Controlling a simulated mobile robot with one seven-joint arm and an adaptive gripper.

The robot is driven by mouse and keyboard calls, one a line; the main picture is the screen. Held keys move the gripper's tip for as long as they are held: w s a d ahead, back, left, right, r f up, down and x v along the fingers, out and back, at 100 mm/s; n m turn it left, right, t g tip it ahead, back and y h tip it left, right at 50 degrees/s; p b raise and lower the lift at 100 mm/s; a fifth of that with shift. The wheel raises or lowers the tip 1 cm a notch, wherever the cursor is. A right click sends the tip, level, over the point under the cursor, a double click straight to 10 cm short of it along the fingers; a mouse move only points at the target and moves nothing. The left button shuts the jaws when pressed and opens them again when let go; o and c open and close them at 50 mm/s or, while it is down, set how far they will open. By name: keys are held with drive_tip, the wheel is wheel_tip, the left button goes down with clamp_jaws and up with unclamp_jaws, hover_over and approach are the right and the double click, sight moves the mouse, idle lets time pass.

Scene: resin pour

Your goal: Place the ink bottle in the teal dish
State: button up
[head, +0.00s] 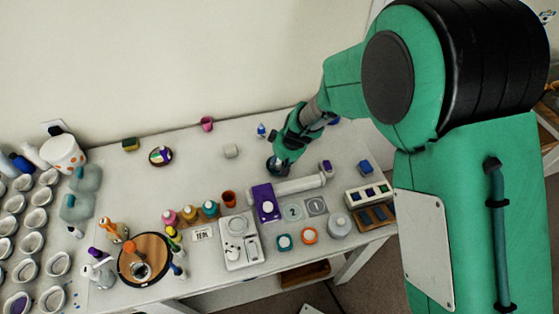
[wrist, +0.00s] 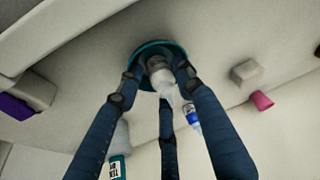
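A clear bottle with a greyish top (wrist: 160,66) stands between the fingers of my gripper (wrist: 158,74) in the wrist view; I take it for the ink bottle. The round teal dish (wrist: 152,46) is right behind the fingertips and the bottle; the bottle's end is at or inside the dish. In the head view, my gripper (head: 279,164) is low over the table, with the dark dish (head: 272,168) at its tips. The fingers are close around the bottle, but whether they press on it cannot be told. The bottle is hidden in the head view.
A grey block (head: 231,151) and a pink cup (head: 207,124) stand left of my gripper. A blue-labelled bottle (head: 261,130) stands close behind. A teal-labelled bottle (wrist: 117,160) shows in the wrist view. A white roll (head: 300,185) lies in front of my gripper.

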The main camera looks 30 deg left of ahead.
drive_tip(key=shift+r, duration=0.1)
drive_tip(key=p+v, duration=0.1)
drive_tip(key=v, duration=1.1)
drive_tip(key=shift+p, duration=0.35)
idle(0.6)
